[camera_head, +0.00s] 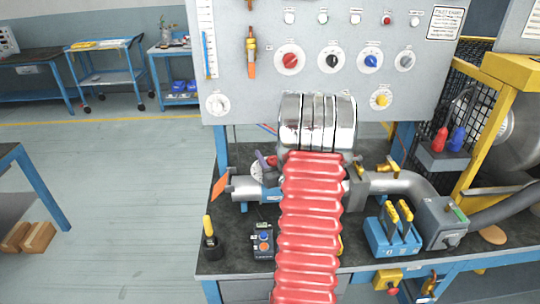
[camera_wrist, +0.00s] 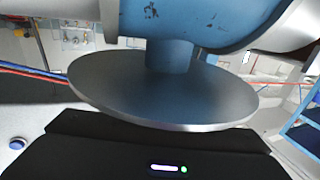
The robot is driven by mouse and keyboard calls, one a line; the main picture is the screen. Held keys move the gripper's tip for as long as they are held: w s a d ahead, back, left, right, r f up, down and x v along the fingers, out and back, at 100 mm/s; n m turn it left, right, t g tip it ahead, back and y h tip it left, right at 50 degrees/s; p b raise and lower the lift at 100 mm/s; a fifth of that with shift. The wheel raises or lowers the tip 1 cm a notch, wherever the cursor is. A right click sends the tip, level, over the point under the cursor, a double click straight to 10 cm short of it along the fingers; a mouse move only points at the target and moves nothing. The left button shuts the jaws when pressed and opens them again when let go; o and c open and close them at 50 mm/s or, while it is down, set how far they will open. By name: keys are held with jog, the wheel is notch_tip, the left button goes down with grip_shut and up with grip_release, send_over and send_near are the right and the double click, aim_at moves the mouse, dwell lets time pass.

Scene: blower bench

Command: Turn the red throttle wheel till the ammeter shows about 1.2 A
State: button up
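In the head view, a small red part (camera_head: 271,161) beside a pale round disc (camera_head: 258,172) shows at the left edge of my arm, on the blue-and-grey pipe. I cannot tell whether it is the red throttle wheel; my arm covers much of that spot. I cannot make out an ammeter reading in either view. My gripper is hidden behind my red-sleeved arm in the head view. In the wrist view, a black housing with a lit indicator (camera_wrist: 165,168) fills the bottom, close below a dark grey metal disc (camera_wrist: 165,92) under a blue body (camera_wrist: 195,20). No fingertips show.
The upright panel (camera_head: 240,100) bears several knobs, including a red one (camera_head: 290,60). On the bench stand a blue box with yellow levers (camera_head: 392,235), a button box (camera_head: 263,242) and a yellow-handled tool in a dark cup (camera_head: 210,240).

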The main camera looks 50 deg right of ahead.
jog(key=c, duration=0.6)
jog(key=shift+d, duration=0.1)
jog(key=shift+c, duration=0.4)
jog(key=shift+m+g+h, duration=0.5)
jog(key=shift+m+h, duration=0.1)
jog(key=shift+h, duration=0.2)
jog(key=shift+s+d+m+g+h, duration=0.15)
jog(key=shift+s+m+g+h, duration=0.05)
jog(key=shift+m+g+h, duration=0.6)
jog(key=shift+s+d+m+g+h, duration=0.15)
jog(key=shift+m+g+h, duration=0.55)
jog(key=shift+g+h, duration=0.2)
jog(key=shift+s+d+m+g+h, duration=0.2)
jog(key=shift+m+g+h, duration=0.35)
jog(key=shift+m+g, duration=0.4)
jog(key=shift+s+d+m+g+h, duration=0.1)
jog(key=shift+s+m+g+h, duration=0.35)
jog(key=shift+g, duration=0.8)
jog(key=shift+s+d+m+g+h, duration=0.1)
jog(key=shift+m+g+h, duration=0.5)
jog(key=shift+m+g, duration=0.45)
jog(key=shift+g, duration=0.25)
